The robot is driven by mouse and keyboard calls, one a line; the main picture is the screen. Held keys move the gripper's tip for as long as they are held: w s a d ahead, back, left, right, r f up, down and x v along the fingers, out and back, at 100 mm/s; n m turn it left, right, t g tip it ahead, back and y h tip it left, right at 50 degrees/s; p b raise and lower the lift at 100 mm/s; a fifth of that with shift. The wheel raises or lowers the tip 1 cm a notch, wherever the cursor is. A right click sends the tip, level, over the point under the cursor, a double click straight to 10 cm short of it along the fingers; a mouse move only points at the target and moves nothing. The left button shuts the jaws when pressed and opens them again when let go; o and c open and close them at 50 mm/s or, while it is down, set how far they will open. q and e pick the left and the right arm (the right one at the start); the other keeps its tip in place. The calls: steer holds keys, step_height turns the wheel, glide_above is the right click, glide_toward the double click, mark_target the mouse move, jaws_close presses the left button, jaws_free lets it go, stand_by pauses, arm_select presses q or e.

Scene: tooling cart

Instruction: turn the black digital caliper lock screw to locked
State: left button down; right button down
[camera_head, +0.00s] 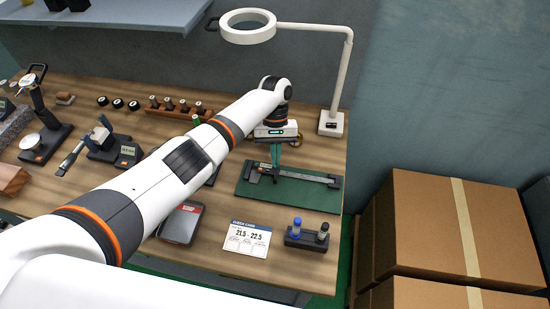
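The black digital caliper (305,177) lies flat on a dark green mat (290,198) at the right end of the bench, with its jaws toward the left and its beam running right. My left gripper (275,157) reaches in from the left and points down over the caliper's left part. Its teal fingers are at or just above the caliper; I cannot tell whether they touch it. The finger gap is too small to judge. The lock screw is too small or hidden behind the fingers to make out. My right gripper is not in view.
A magnifier lamp (330,123) stands behind the mat. In front are a card reading 21.5 - 22.5 (247,239), a small black holder (307,240) with two bottles and a grey tray (181,224). Gauges and a wooden rack (180,112) stand left. Cardboard boxes (430,230) stand right.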

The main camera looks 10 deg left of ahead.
arm_select(q)
steer(key=shift+d+m+y, duration=0.1)
steer(key=shift+m+y, duration=0.5)
steer(key=shift+m, duration=0.9)
steer(key=shift+b, duration=0.3)
steer(key=c, duration=1.6)
jaws_free()
steer(key=shift+c, duration=0.2)
steer(key=b+v, duration=0.2)
steer(key=v, duration=1)
steer(key=shift+d, duration=0.1)
